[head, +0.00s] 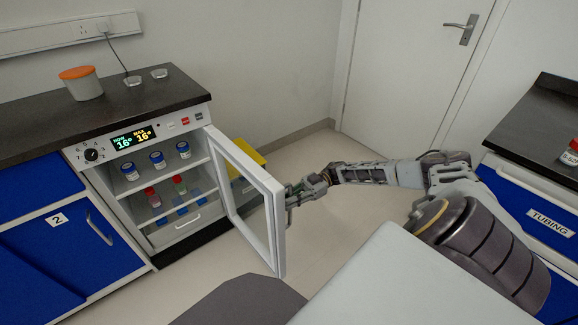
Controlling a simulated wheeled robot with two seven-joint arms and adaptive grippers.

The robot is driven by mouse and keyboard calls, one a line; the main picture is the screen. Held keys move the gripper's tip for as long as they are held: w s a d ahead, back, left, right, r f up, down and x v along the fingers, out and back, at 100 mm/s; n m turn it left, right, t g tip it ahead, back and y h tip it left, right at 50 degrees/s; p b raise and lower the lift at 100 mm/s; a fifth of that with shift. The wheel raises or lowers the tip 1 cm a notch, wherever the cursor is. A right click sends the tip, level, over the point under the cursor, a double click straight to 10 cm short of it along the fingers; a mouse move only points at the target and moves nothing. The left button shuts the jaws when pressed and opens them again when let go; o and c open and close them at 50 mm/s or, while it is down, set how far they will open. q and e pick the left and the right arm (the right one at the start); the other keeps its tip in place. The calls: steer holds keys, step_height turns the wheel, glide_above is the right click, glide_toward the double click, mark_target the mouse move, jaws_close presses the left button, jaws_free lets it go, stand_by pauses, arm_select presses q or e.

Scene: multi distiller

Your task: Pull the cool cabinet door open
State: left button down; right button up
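The cool cabinet (150,228) stands under the dark counter at the left, with its inside showing. Its white-framed glass door (276,222) stands wide open, swung out to the right. Several blue-capped jars and some red and green topped bottles stand on its shelves. My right gripper (292,196) is at the far side of the door's outer edge, close to the frame. The door frame hides its fingertips, so I cannot tell whether it touches or grips the door. My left gripper is not in view.
A yellow box (247,160) stands on the floor behind the door. Blue cupboards (65,250) are left of the cabinet, and a drawer unit labelled TUBING (540,222) is at the right. An orange-lidded tub (82,84) sits on the counter. The floor behind my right arm is clear.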

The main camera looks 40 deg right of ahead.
steer(key=o, duration=0.4)
steer(key=shift+o, duration=0.2)
steer(key=shift+d, duration=0.1)
steer(key=s+d, duration=0.1)
steer(key=d, duration=1)
steer(key=shift+s+d, duration=0.15)
steer(key=shift+d, duration=0.15)
stand_by(0.7)
